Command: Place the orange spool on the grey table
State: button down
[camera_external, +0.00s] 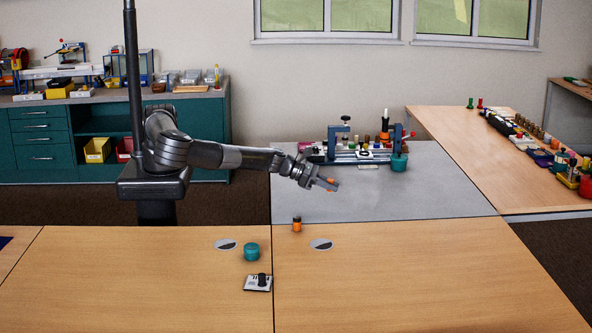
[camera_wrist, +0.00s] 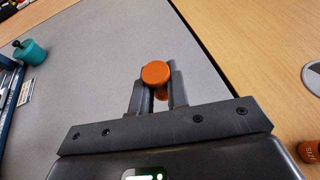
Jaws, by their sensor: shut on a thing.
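The orange spool (camera_wrist: 155,73) is between the fingers of my gripper (camera_wrist: 156,92), its round top facing the wrist camera. In the external view my gripper (camera_external: 329,183) appears over the grey table (camera_external: 420,195), with a bit of orange showing between its fingers. The wrist view shows the grey table (camera_wrist: 90,75) behind the spool, with its edge against a wooden table to the right. I cannot tell whether the spool touches the grey surface. The fingers hide part of its lower body.
A tool rack (camera_external: 360,155) and a teal pot (camera_external: 399,162) stand at the back of the grey table. On the wooden table (camera_external: 420,285) are another orange item (camera_external: 297,224), a teal round container (camera_external: 251,252) and a small black-and-white item (camera_external: 258,283). The grey table's front is clear.

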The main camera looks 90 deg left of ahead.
jog(key=a+y, duration=0.1)
jog(key=a, duration=0.5)
jog(key=a+n+y, duration=0.1)
jog(key=a, duration=0.6)
jog(key=a+n, duration=0.1)
jog(key=a, duration=0.5)
jog(key=shift+s+a+f+y, duration=0.15)
jog(key=shift+s+a+y, duration=0.1)
jog(key=shift+s+y, duration=0.15)
jog(key=v, duration=0.6)
jog(key=s+d+m+g+h, duration=0.1)
jog(key=s+d+m+h, duration=0.2)
jog(key=d, duration=1.6)
jog(key=s+d+m+g+h, duration=0.15)
jog(key=d+m+h, duration=0.3)
jog(key=d, duration=1.55)
jog(key=s+d+r+m+g+h, duration=0.2)
jog(key=s+d+m+g+h, duration=0.35)
jog(key=s+d, duration=2.5)
send_over(227, 297)
notch_tip(227, 297, down, 7)
jog(key=shift+a, duration=0.1)
jog(key=shift+f, duration=1.95)
jog(key=shift+f, duration=0.1)
